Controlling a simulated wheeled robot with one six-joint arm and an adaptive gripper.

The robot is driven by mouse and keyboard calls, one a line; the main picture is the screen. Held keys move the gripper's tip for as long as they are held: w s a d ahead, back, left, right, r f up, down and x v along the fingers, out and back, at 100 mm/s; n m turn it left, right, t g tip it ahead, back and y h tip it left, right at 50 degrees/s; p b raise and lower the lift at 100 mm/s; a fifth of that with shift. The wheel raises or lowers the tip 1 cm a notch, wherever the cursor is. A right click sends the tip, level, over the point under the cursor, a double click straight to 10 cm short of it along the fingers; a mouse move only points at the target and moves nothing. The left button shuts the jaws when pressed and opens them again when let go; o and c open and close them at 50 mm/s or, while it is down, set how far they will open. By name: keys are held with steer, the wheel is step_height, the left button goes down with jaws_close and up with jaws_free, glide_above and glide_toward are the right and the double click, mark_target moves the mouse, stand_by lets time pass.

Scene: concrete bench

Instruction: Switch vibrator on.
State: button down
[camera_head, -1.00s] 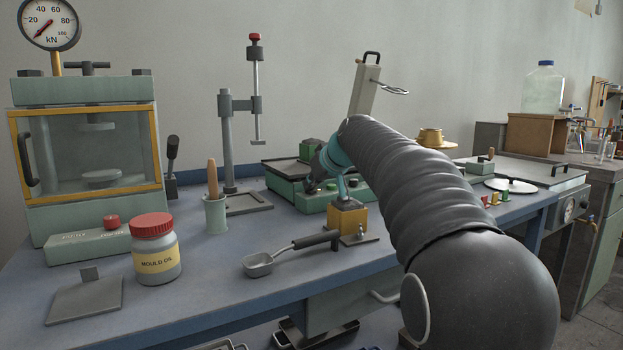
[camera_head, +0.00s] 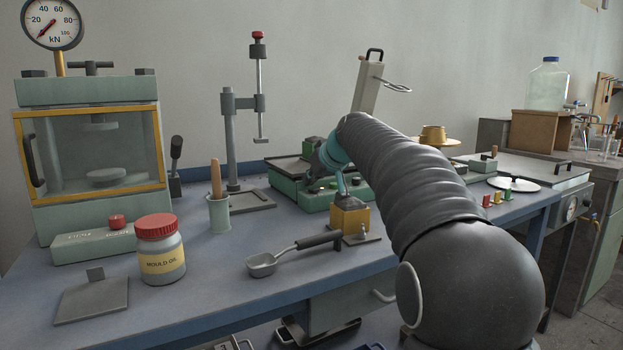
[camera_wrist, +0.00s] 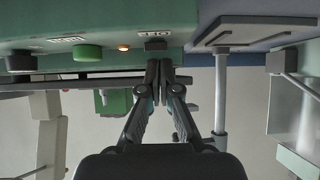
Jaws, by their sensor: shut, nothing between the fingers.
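The vibrator is a low green unit (camera_head: 315,198) with a dark flat top, at the back of the bench in the head view. Its front panel (camera_wrist: 50,18) fills the top left of the wrist view, which is upside down. The panel carries a dark knob (camera_wrist: 20,64), a green knob (camera_wrist: 87,52), a small glowing orange lamp (camera_wrist: 123,47) and a dark switch (camera_wrist: 155,44) under a label. My gripper (camera_wrist: 158,68) is shut and empty, its tips close to the switch; I cannot tell whether they touch. In the head view my arm partly hides the unit.
A yellow block (camera_head: 350,219), a ladle (camera_head: 262,264), a green cup (camera_head: 219,214) and a mould oil jar (camera_head: 161,250) stand in front. A stand (camera_head: 231,150) rises left of the unit, and a press (camera_head: 88,90) is at far left.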

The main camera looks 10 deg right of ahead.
steer(key=shift+r, duration=0.15)
steer(key=r+p, duration=0.4)
steer(key=shift+w+a, duration=0.1)
steer(key=shift+w, duration=0.25)
steer(key=s+d+r, duration=0.1)
steer(key=s+r, duration=0.4)
steer(key=r, duration=0.3)
steer(key=shift+s+d, duration=0.15)
steer(key=shift+d, duration=0.2)
